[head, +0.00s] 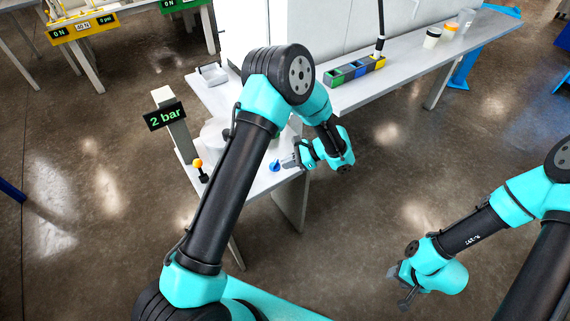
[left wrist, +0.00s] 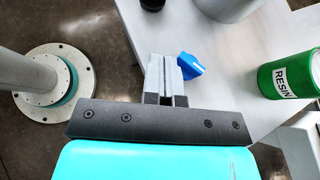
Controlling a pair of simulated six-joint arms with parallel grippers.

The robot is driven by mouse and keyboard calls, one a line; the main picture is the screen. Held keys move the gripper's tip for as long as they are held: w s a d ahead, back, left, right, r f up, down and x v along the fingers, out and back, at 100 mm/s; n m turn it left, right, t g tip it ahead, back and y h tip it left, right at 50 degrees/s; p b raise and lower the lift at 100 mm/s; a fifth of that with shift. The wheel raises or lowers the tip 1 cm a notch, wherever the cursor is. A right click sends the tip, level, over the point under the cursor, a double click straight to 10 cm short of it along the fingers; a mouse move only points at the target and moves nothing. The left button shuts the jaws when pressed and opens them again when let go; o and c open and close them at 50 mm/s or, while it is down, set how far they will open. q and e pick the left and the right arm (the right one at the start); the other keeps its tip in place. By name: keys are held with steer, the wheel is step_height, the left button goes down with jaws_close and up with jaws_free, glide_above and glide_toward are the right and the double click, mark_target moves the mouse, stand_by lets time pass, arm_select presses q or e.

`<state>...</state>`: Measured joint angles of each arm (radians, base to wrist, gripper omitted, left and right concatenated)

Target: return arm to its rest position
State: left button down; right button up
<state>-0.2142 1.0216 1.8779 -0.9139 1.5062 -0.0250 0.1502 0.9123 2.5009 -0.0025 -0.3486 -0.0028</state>
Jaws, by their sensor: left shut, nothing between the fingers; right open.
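My left arm arches over the small white table, its elbow in front of the table's far part. My left gripper (head: 290,163) is over the table's near right part, its fingers shut and empty beside the blue knob (head: 275,166). In the left wrist view, the shut fingers (left wrist: 165,74) are just left of the blue knob (left wrist: 190,66) in the picture; I cannot tell whether they touch it. My right gripper (head: 400,287) is open and empty at the lower right, over bare floor.
The small table (head: 262,182) also bears a lever with an orange ball (head: 197,163) and a "2 bar" display (head: 165,116). A green resin can (left wrist: 290,73) shows in the left wrist view. The floor between the arms is clear.

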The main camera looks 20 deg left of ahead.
arm_select(q)
steer(key=s+f+n+t+h, duration=0.3)
steer(key=s+f+n+h, duration=0.3)
steer(key=s, duration=0.3)
steer(key=s+f+n+t+h, duration=0.3)
steer(key=s+f+n+h, duration=0.4)
steer(key=s, duration=0.3)
steer(key=shift+s+a+f+n+h, duration=0.2)
steer(key=shift+s+f+n+h, duration=0.1)
steer(key=shift+n+h, duration=0.35)
steer(key=c, duration=1.8)
jaws_free()
